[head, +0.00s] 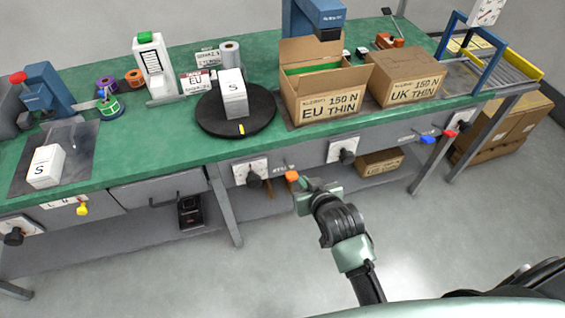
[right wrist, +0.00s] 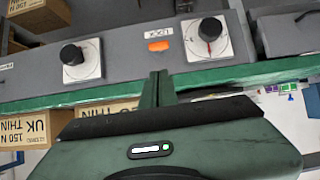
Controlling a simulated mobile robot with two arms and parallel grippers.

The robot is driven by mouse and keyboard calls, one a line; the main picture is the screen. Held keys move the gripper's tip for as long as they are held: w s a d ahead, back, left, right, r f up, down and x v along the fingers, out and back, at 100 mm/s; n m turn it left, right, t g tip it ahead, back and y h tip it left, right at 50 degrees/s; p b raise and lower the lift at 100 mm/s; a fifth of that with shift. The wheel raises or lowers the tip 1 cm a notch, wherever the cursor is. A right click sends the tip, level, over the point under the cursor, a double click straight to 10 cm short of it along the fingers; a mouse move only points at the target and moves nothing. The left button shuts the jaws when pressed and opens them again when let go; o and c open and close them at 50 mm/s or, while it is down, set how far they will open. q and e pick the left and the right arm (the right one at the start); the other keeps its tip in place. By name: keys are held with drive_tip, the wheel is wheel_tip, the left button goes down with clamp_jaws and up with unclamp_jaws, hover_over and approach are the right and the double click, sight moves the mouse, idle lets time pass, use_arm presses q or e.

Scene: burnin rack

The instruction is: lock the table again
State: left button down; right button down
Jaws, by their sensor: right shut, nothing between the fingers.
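A small orange lever (head: 291,176) sits on the bench's grey front panel. In the right wrist view, which looks upside down, the orange lever (right wrist: 158,45) is beside a label that reads LOCK (right wrist: 158,33). My right gripper (head: 301,184) is in front of the lever, shut and empty. In the wrist view its fingertips (right wrist: 159,74) point at the lever, with a small gap in the picture. My left gripper is out of view.
Dial knobs flank the lever, one left (head: 253,178) and one right (head: 347,155). Blue (head: 428,139) and red (head: 450,133) levers are further right, a yellow one (head: 82,209) far left. EU (head: 325,103) and UK (head: 405,78) cartons stand on the bench. Floor in front is clear.

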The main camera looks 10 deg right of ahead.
drive_tip(key=r, duration=0.3)
drive_tip(key=shift+w+r, duration=0.1)
drive_tip(key=shift+w, duration=0.3)
hover_over(294, 177)
drive_tip(key=w, duration=0.2)
wheel_tip(294, 177, down, 6)
drive_tip(key=shift+s+a+r, duration=0.1)
drive_tip(key=shift+r, duration=0.15)
drive_tip(key=f, duration=0.1)
drive_tip(key=s+f, duration=0.1)
drive_tip(key=shift+s+f, duration=0.1)
drive_tip(key=shift+f, duration=0.2)
drive_tip(key=shift+s+f, duration=0.25)
drive_tip(key=shift+f, duration=0.3)
